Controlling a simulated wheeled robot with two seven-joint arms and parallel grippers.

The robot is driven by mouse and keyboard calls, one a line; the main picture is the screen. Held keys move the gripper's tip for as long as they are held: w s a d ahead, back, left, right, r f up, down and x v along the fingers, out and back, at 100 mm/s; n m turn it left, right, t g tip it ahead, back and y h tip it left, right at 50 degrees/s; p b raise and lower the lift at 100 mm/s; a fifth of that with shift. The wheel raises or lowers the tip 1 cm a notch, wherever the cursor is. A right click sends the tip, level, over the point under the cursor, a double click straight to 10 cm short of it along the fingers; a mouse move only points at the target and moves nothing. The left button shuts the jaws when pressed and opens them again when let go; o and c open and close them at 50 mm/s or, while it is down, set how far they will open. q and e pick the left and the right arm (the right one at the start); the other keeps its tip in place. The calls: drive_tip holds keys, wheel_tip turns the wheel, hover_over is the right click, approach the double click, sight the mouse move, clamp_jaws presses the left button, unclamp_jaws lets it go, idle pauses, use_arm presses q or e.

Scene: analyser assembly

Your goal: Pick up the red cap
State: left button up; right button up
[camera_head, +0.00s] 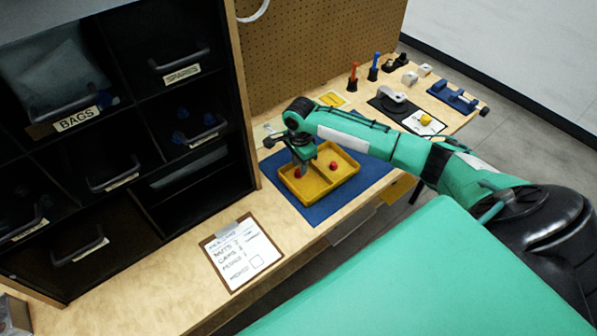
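Two small red caps are in the yellow tray (318,198), which lies on a blue mat (372,172) on the wooden bench. One red cap (298,174) is in the left part of the tray, right below my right gripper (304,168). The other red cap (333,166) is farther right in the tray. My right gripper points down into the tray's left part, close to the left cap. I cannot tell whether its fingers are open or touch that cap. My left gripper is not in view.
A black drawer cabinet (120,120) stands close on the left. A clipboard (241,254) lies in front of the tray. A pegboard (310,45) rises behind. Screwdrivers (353,75), a black pad and a blue holder (453,96) stand at the back right.

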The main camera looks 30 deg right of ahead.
drive_tip(key=shift+f, duration=1.25)
drive_tip(key=c, duration=0.6)
